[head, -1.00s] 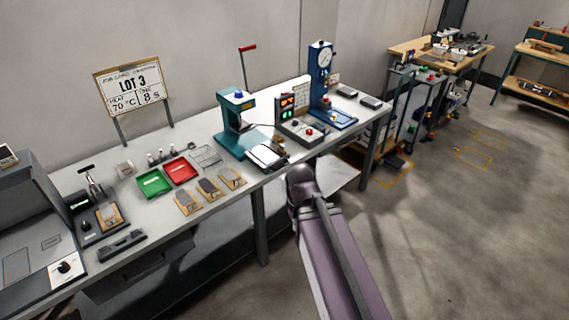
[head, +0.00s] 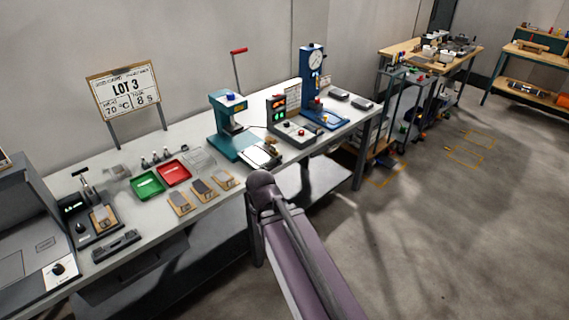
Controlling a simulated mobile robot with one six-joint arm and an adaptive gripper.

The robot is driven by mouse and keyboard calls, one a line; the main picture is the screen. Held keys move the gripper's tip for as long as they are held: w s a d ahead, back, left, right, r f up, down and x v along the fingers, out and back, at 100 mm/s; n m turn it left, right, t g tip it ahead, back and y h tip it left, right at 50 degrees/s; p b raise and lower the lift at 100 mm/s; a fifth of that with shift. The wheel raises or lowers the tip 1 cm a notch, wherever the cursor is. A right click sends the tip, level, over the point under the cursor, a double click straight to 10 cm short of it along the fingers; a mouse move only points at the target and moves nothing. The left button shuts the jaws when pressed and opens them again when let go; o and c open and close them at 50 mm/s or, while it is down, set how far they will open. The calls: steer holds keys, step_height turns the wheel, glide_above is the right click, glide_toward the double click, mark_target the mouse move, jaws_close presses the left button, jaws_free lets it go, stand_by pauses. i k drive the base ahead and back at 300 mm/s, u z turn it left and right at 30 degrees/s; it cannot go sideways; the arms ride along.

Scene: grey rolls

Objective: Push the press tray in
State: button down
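The teal press (head: 222,122) stands on the long bench, with a blue knob on its head and a red-tipped lever rising behind it. The press tray (head: 259,155) is the pale, dark-edged plate at the front of the press base, towards the near edge of the bench. It appears to stick out from under the press head. My purple arm (head: 300,255) rises from the bottom, and its rounded joint is just in front of the bench edge, below the tray. My gripper cannot be made out, so its contact with the tray cannot be told.
A control box (head: 291,128) with lit displays and a blue gauge stand (head: 313,85) are right of the press. Left are a red tray (head: 174,173), a green tray (head: 147,184) and wooden-backed pieces (head: 202,190). Open floor (head: 440,240) lies to the right.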

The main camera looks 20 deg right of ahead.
mark_target(260, 155)
steer(key=z, duration=0.05)
steer(key=i, duration=1)
steer(key=u, duration=0.05)
